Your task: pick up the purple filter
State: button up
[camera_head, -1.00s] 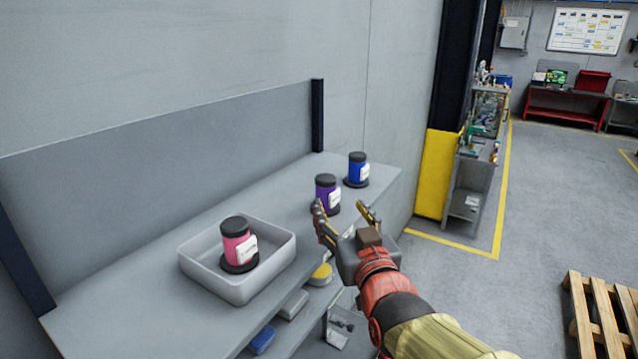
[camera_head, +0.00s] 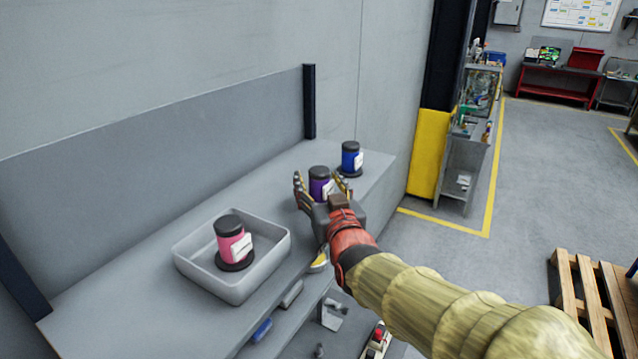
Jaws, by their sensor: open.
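The purple filter (camera_head: 319,177) stands upright on the grey workbench, with a black cap and a white label. My gripper (camera_head: 322,186) is open, with one finger to the left of the purple filter and one to its right. The lower part of the filter is hidden behind my gripper. I cannot tell whether the fingers touch it.
A blue filter (camera_head: 351,158) stands behind and right of the purple one. A pink filter (camera_head: 232,243) stands in a grey tray (camera_head: 279,259) at the left. The workbench (camera_head: 118,263) has a back panel. Several items lie on a shelf below.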

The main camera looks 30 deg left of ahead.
jog(key=shift+s, duration=0.1)
jog(key=shift+c, duration=0.4)
jog(key=c, duration=1.3)
